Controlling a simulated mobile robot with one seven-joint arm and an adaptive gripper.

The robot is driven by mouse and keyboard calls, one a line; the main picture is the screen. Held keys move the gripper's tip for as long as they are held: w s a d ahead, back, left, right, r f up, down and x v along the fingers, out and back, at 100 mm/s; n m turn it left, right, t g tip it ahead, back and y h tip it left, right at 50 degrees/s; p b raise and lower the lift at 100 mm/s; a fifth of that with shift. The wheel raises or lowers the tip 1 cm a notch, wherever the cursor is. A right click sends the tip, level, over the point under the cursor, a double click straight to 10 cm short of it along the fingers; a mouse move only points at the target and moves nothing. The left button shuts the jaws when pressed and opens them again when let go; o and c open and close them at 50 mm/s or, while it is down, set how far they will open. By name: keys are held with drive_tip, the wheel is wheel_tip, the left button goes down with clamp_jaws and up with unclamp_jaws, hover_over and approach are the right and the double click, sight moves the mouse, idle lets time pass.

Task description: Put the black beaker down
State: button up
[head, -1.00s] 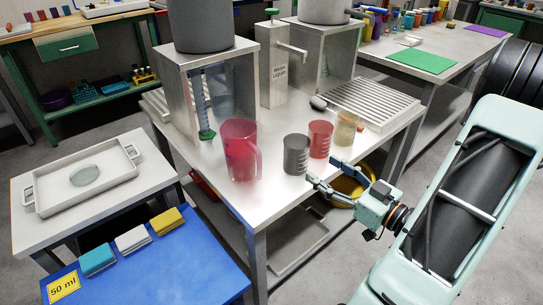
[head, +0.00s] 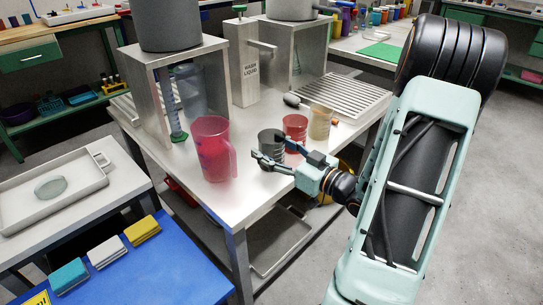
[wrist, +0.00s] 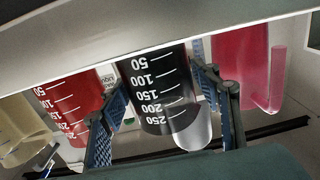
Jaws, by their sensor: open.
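The black beaker (head: 271,143) stands upright on the metal table near its front edge, partly hidden by my gripper in the head view. My gripper (head: 277,157) is open and reaches in from the right at the beaker. In the wrist view the black beaker (wrist: 160,88), with white marks from 50 to 250, appears upside down between the two blue-padded fingers (wrist: 165,110). A gap shows on the left side; contact on the right side cannot be told.
A red beaker (head: 295,131) and a yellowish beaker (head: 320,123) stand close on the right. A pink jug (head: 212,150) stands to the left. The metal table (head: 220,200) has bare room in front of the jug. A slotted drainer (head: 345,98) lies behind.

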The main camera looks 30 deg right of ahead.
drive_tip(key=c, duration=0.9)
drive_tip(key=shift+r, duration=0.1)
drive_tip(key=shift+r+p, duration=0.8)
wheel_tip(320, 180, up, 2)
drive_tip(key=shift+r+p, duration=0.1)
drive_tip(key=shift+p, duration=0.8)
drive_tip(key=s+a+r+p, duration=0.2)
drive_tip(key=s+r+p, duration=0.5)
drive_tip(key=p, duration=0.2)
drive_tip(key=shift+s, duration=0.35)
